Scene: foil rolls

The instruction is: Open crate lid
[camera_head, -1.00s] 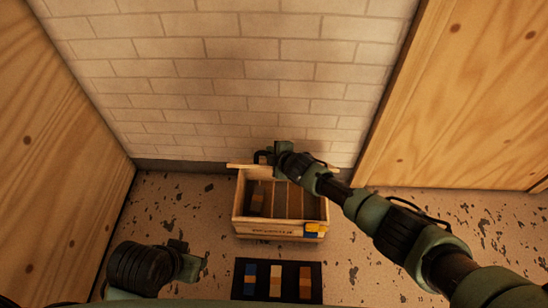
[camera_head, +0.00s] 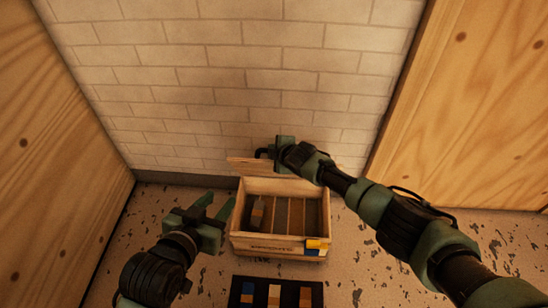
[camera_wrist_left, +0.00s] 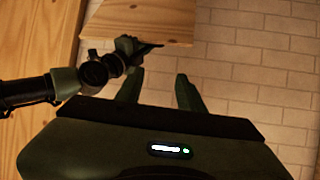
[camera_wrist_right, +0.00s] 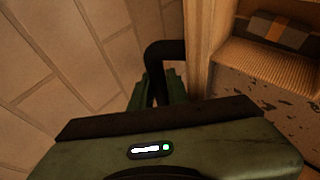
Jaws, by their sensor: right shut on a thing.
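The wooden crate (camera_head: 262,246) stands on the floor near the brick wall, its slatted inside exposed from above. Its lid (camera_head: 242,163) shows as a pale strip behind the back rim, raised, partly hidden by my right gripper. My right gripper (camera_head: 267,153) is shut on the lid's black handle, which loops up between its fingers in the right wrist view (camera_wrist_right: 165,50). My left gripper (camera_head: 222,206) is open and empty, just left of the crate. Its spread fingers show in the left wrist view (camera_wrist_left: 158,90), below a wooden panel that looks like the lid.
A brown block (camera_head: 257,213) lies inside the crate at the left. A black mat (camera_head: 289,291) with three coloured strips lies in front. Wooden panels (camera_head: 50,130) flank both sides.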

